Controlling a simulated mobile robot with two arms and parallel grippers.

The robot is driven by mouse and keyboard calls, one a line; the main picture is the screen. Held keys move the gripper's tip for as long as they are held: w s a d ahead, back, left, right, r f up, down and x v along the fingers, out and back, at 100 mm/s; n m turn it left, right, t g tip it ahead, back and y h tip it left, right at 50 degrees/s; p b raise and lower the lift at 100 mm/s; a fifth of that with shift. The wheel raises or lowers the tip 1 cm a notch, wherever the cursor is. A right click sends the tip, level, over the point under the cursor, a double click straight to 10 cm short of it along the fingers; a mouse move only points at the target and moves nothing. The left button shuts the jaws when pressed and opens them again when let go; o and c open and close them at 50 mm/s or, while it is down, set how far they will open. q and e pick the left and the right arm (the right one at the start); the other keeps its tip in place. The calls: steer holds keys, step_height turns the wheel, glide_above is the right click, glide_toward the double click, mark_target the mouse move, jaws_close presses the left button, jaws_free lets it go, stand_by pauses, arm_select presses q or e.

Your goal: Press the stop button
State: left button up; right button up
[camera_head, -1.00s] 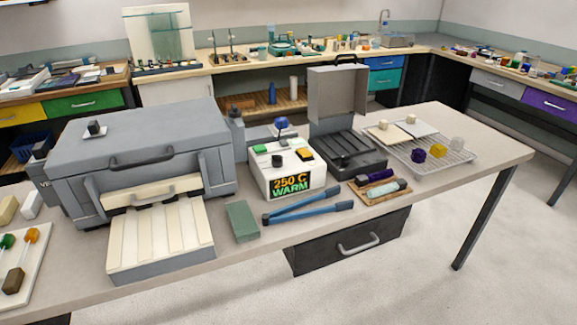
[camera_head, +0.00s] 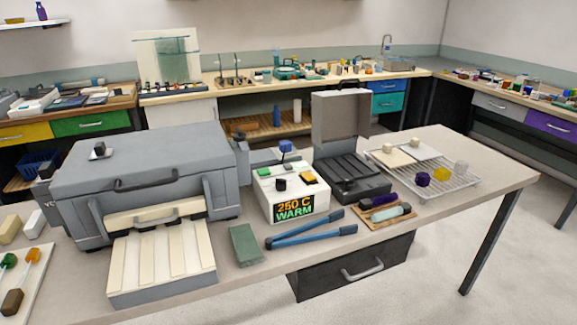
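A white control box (camera_head: 270,199) stands on the table in the middle of the head view. Its front display (camera_head: 293,207) reads "250 C WARM". On its top are a green button (camera_head: 264,172), a black knob (camera_head: 280,185) and a yellow-and-black switch or button (camera_head: 307,178). A blue knob (camera_head: 286,146) stands just behind the box. No label tells which of these is the stop button. Neither of my grippers is in view.
A large grey kiln-like box (camera_head: 140,170) stands left of the control box, with a slatted cream tray (camera_head: 161,262) before it. Blue tongs (camera_head: 305,232) and a green block (camera_head: 244,244) lie in front. An open dark case (camera_head: 350,180) and a wire rack (camera_head: 455,186) stand right.

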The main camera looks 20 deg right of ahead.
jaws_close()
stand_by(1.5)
